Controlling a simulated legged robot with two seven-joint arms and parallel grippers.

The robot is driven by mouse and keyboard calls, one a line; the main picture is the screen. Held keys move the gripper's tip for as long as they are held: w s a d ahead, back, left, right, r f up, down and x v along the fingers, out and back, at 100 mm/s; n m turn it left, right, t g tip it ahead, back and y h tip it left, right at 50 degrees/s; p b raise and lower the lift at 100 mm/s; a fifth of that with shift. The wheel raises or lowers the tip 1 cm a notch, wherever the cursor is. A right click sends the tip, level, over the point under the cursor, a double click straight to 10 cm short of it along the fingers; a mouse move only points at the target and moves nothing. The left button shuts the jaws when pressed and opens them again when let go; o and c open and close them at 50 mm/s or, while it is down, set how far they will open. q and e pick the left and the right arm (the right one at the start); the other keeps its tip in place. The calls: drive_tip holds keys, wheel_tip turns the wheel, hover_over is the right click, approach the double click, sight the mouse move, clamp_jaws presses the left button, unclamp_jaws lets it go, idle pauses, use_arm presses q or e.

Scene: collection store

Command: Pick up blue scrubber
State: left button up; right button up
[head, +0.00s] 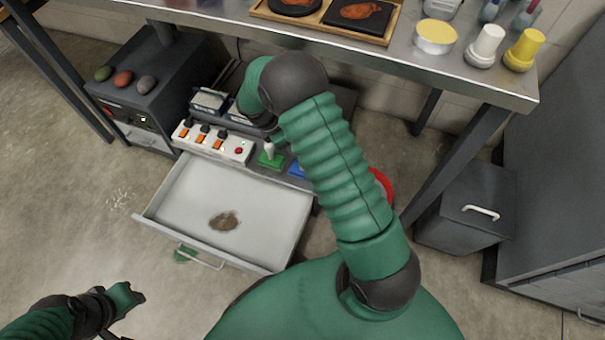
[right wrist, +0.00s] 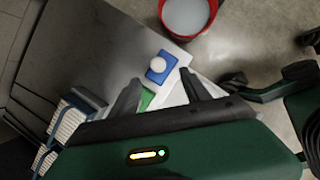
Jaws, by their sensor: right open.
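The blue scrubber (right wrist: 161,67), a blue block with a round white knob, sits on the dark surface in the right wrist view. In the head view the blue scrubber (head: 296,169) is partly hidden behind my right arm. My right gripper (right wrist: 160,78) is open. In the right wrist view, its fingertips point toward the scrubber, one on each side in the picture; I cannot tell the gap in depth. The right gripper is hidden in the head view. My left arm's end (head: 124,297) is at the lower left, and its fingers cannot be made out.
A green scrubber (head: 270,160) with a white knob stands beside the blue one. A power strip (head: 212,142) lies to its left. An open drawer (head: 190,205) with a brown patch is in front. A red bucket (right wrist: 187,36) is nearby, and a metal table (head: 330,48) overhangs behind.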

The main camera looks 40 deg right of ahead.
drive_tip(key=b+x, duration=0.2)
drive_tip(key=x, duration=0.1)
drive_tip(key=b+x, duration=0.2)
drive_tip(key=x, duration=0.2)
drive_tip(key=b+x, duration=0.2)
drive_tip(key=x, duration=0.1)
drive_tip(key=shift+w+d+f, duration=0.15)
drive_tip(key=shift+w+f, duration=0.15)
drive_tip(key=shift+f, duration=0.05)
drive_tip(key=shift+d+f, duration=0.1)
drive_tip(key=shift+f, duration=0.2)
drive_tip(key=shift+r, duration=0.25)
use_arm(q)
drive_tip(key=s+x, duration=0.1)
drive_tip(key=x, duration=0.6)
drive_tip(key=shift+s+a+f, duration=0.2)
drive_tip(key=shift+s+a, duration=0.1)
drive_tip(key=shift+s, duration=0.05)
use_arm(e)
clamp_jaws()
